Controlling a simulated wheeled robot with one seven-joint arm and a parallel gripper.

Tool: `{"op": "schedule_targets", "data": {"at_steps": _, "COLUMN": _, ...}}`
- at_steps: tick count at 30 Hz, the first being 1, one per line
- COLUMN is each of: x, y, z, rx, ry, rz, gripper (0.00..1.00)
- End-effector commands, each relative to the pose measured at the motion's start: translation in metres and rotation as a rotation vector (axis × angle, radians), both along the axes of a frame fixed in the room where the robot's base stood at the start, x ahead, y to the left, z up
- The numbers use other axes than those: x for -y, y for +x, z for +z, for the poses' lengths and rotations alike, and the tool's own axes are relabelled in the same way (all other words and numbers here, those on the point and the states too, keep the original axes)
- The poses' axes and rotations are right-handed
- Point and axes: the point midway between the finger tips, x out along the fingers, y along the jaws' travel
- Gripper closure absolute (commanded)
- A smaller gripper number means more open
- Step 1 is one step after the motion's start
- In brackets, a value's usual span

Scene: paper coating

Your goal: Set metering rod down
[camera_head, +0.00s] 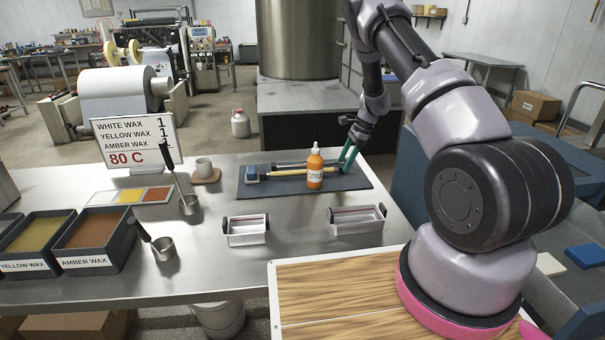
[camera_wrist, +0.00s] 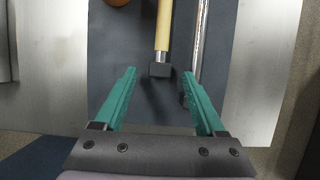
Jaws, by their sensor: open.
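A slim silver metering rod (camera_wrist: 200,35) lies lengthwise on the dark mat (camera_wrist: 115,60) in the wrist view, its lower end beside or partly behind my right-hand finger. In the head view it shows as a thin rod (camera_head: 290,163) at the mat's back. A wooden-coloured rod (camera_wrist: 163,30) with a dark end block lies parallel to it; it also shows in the head view (camera_head: 284,173). My gripper (camera_wrist: 160,75) has green fingers spread wide, with the dark end block between the tips in the picture. In the head view my gripper (camera_head: 348,156) is over the mat's right end. Contact cannot be told.
An orange CITRUS bottle (camera_head: 315,172) stands upright on the mat, left of my gripper. A small blue-topped block (camera_head: 252,172) lies at the mat's left. Two metal trays (camera_head: 246,230) (camera_head: 358,220) stand in front. Wax trays (camera_head: 93,241), ladles and a sign fill the table's left.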

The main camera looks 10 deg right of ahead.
Motion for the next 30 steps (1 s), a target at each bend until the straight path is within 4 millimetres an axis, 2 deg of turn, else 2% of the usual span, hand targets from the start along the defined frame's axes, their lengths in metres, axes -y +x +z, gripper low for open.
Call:
{"op": "schedule_targets", "data": {"at_steps": 4, "x": -0.006, "y": 0.000, "z": -0.015, "rx": 0.000, "ry": 0.000, "rz": 0.000, "gripper": 0.28}}
{"op": "schedule_targets", "data": {"at_steps": 12, "x": -0.007, "y": 0.000, "z": -0.017, "rx": 0.001, "ry": 0.000, "rz": 0.001, "gripper": 0.28}}
{"op": "schedule_targets", "data": {"at_steps": 18, "x": -0.007, "y": 0.000, "z": -0.017, "rx": 0.001, "ry": 0.000, "rz": 0.001, "gripper": 1.00}}
{"op": "schedule_targets", "data": {"at_steps": 30, "x": -0.007, "y": 0.000, "z": -0.017, "rx": 0.001, "ry": 0.000, "rz": 0.000, "gripper": 1.00}}
